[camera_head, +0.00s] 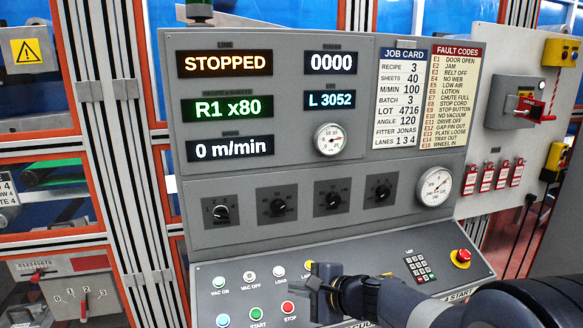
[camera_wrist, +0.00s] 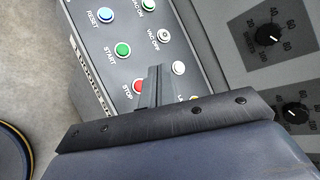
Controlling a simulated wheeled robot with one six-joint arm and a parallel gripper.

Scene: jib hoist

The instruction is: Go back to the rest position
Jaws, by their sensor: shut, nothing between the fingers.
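My gripper (camera_head: 316,284) is over the sloping lower part of the grey control panel (camera_head: 352,248), near its button rows. Its fingers are together and empty. The wrist view shows the closed fingers (camera_wrist: 156,72) pointing at the panel, between the red STOP button (camera_wrist: 138,87) and a white button (camera_wrist: 178,68). I cannot tell how far the fingertips are from the surface. My dark arm reaches in from the lower right of the head view and hides part of the lower panel.
The green START button (camera_head: 256,313) and blue RESET button (camera_head: 222,320) lie left of my gripper. A red stop knob (camera_head: 462,255) and a keypad (camera_head: 419,268) are to the right. Dark selector knobs (camera_head: 333,200) stand out above. The display reads STOPPED (camera_head: 227,63).

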